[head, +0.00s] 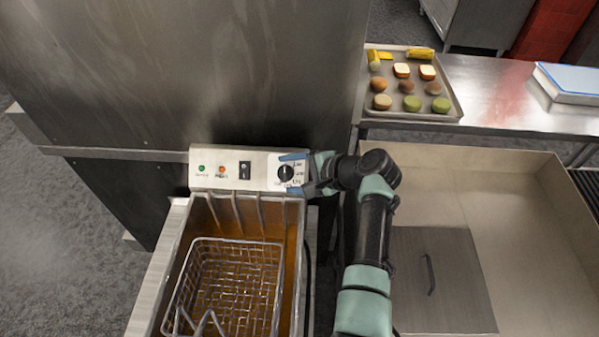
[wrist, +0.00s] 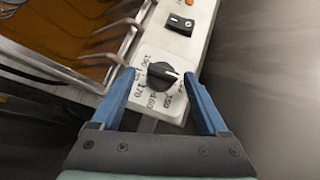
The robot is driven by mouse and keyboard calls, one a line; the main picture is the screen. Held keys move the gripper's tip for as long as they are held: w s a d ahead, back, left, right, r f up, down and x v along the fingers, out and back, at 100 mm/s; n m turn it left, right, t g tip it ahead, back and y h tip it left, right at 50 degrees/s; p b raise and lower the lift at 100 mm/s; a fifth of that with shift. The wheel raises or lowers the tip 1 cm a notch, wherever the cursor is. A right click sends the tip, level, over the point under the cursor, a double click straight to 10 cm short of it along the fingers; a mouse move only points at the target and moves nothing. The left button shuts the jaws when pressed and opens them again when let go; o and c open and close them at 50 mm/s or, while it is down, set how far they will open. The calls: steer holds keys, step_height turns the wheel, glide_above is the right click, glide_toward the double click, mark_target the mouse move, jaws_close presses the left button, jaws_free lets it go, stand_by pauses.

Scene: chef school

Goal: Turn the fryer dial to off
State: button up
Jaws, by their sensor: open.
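The fryer dial (head: 286,173) is a round black knob on the white control panel (head: 262,170) above the oil tank in the head view. In the wrist view the dial (wrist: 161,77) lies between and just beyond my gripper's two blue fingers, with temperature numbers printed around it. My gripper (head: 294,173) is open around the dial, one finger to each side; it also shows in the wrist view (wrist: 160,85). I cannot tell whether either finger touches the dial. The dial's white pointer line shows in the wrist view, aimed to the right.
A black rocker switch (head: 245,170) and green and orange lights sit left of the dial. A wire basket (head: 225,288) rests in the fryer tank below. A tray of food (head: 412,84) stands on the counter at the upper right.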

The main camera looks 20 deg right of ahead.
steer(key=b+v, duration=0.1)
steer(key=v, duration=1.2)
steer(key=shift+a+f, duration=0.1)
